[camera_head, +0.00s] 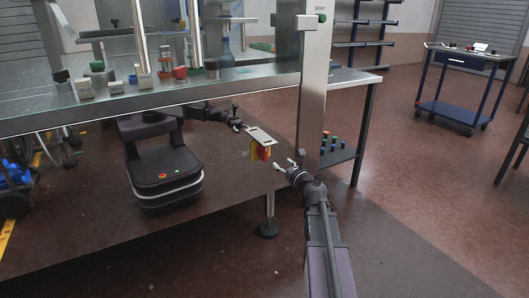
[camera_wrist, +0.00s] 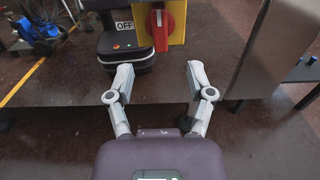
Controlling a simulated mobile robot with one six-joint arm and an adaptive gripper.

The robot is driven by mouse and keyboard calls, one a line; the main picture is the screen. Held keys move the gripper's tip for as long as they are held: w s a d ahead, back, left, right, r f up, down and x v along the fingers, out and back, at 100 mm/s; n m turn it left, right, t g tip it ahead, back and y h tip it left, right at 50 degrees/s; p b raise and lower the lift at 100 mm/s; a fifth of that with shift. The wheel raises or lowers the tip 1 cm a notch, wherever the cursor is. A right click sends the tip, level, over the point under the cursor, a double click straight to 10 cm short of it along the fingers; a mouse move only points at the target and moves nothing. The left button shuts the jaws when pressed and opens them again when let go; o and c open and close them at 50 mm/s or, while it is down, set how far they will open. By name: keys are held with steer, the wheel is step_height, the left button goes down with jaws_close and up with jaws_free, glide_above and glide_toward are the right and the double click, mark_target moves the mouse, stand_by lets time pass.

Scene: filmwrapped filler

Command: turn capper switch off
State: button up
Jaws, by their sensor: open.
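The capper switch is a red rotary knob (camera_wrist: 160,26) on a yellow housing (camera_wrist: 178,20), at the top of the wrist view, partly cut off by the frame edge. Its grip bar looks upright. A white "OFF" label (camera_wrist: 125,25) is left of the knob. In the head view the switch (camera_head: 261,152) is small, below a metal plate beside the steel post. My gripper (camera_wrist: 158,75) is open and empty, its fingers spread apart. The switch lies beyond the fingertips, apart from them. In the head view my gripper (camera_head: 283,166) is to the right of the switch and slightly lower.
A steel post (camera_head: 313,95) stands close right of the switch. A steel machine bench (camera_head: 150,100) with small caps and bottles runs above left. A dark mobile robot shape (camera_head: 165,175) shows behind a panel, possibly a reflection. A blue cart (camera_head: 450,108) stands far right.

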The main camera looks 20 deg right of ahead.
mark_target(266, 150)
steer(key=shift+w, duration=0.1)
steer(key=w, duration=0.9)
steer(key=w+a, duration=0.1)
steer(key=w, duration=0.3)
steer(key=shift+w+a, duration=0.1)
steer(key=shift+w, duration=0.2)
jaws_close()
